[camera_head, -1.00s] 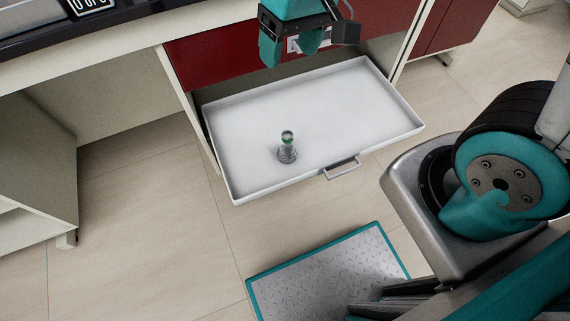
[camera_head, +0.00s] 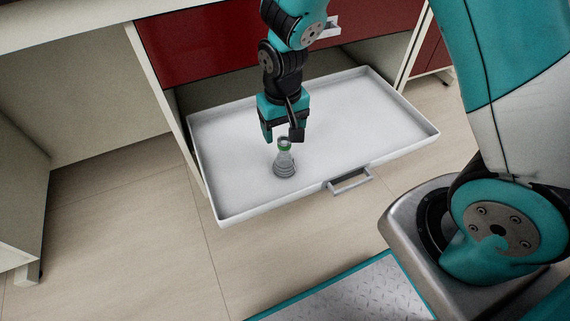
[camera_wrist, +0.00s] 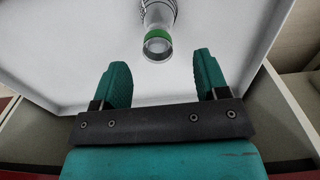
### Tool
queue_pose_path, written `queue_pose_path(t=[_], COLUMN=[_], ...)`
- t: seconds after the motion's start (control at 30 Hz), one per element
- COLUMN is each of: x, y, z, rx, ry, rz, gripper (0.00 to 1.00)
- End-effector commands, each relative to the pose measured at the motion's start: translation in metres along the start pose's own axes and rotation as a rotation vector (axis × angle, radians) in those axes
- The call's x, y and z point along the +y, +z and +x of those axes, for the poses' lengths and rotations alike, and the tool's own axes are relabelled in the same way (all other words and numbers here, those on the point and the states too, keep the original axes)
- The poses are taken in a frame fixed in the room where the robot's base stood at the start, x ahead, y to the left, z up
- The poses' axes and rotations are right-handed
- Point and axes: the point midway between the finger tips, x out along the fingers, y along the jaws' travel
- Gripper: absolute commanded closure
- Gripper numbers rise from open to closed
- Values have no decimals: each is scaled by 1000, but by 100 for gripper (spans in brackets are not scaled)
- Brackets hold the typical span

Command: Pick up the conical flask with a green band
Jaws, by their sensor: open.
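The conical flask (camera_head: 284,163) is clear glass with a green band around its neck. It stands upright in the open white drawer (camera_head: 232,208), toward the drawer's front left part. My gripper (camera_head: 282,138) is over the drawer, pointing down, just above and behind the flask's neck. In the wrist view the flask's mouth and green band (camera_wrist: 157,38) show ahead of my gripper (camera_wrist: 161,75), between the lines of its two fingers. The fingers are wide apart and empty, and I see no contact with the flask. The flask's base is partly cut off in the wrist view.
The drawer is otherwise empty, with a raised rim and a metal handle (camera_head: 348,182) at its front. A red cabinet front (camera_head: 205,45) rises behind it. Tiled floor (camera_head: 120,230) lies free to the left.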

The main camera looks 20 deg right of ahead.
Motion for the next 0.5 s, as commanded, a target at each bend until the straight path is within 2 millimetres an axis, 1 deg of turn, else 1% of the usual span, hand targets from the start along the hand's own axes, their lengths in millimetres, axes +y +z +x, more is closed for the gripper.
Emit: queue_pose_path(t=[0.03,0.3,0.37,0.5], x=[0,0,1,3], y=[0,0,-1,-1], z=[9,25,33,57], rx=[0,1,1,-1], ry=[0,-1,-1,0], rz=[0,-1,0,-1], gripper=[32,32,32,32])
